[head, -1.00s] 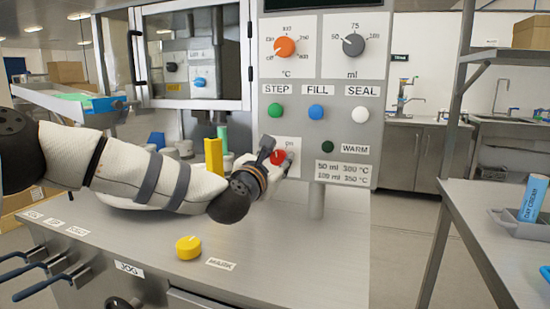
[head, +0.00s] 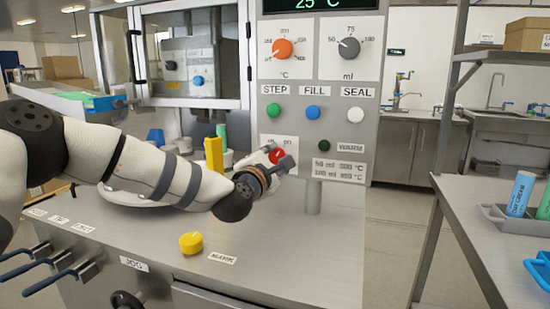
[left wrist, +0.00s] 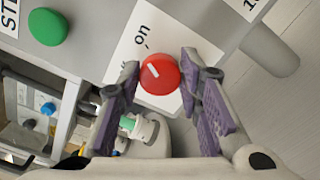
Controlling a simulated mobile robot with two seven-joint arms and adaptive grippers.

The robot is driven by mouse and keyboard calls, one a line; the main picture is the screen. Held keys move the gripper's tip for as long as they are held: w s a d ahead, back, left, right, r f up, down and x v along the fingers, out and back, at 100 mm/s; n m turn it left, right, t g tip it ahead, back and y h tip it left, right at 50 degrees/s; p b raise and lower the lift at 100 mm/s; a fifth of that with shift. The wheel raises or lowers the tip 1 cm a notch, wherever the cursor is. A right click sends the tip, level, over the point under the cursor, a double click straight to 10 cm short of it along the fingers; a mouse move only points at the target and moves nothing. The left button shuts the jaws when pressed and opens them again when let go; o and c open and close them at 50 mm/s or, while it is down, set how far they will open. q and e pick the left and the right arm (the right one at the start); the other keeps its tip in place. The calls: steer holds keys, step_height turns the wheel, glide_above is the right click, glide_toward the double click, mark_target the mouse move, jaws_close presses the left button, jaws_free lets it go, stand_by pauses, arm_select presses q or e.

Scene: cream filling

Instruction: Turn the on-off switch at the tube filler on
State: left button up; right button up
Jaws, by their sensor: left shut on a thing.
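The on-off switch is a red round knob (head: 277,155) on a white label on the tube filler's front panel (head: 348,205). In the left wrist view the red knob (left wrist: 160,73) shows a short white mark on its face and the word "on" beside it. My left gripper (head: 280,159) is at the knob, its two purple-padded fingers on either side of it and shut on it. The fingers also show in the left wrist view (left wrist: 160,85). In the head view the gripper partly covers the knob and its label. My right gripper is not in view.
Above the switch are green (head: 273,111), blue (head: 312,113) and white (head: 355,114) buttons, an orange dial (head: 283,49) and a grey dial (head: 348,48). The display (head: 320,4) reads 25 °C. A yellow knob (head: 191,243) sits on the counter. A side table (head: 480,220) stands right.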

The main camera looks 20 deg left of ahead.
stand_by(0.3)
arm_select(q)
steer(key=o, duration=1.1)
steer(key=shift+a, duration=0.1)
steer(key=s, duration=1.2)
steer(key=shift+a, duration=0.15)
steer(key=shift+f, duration=0.1)
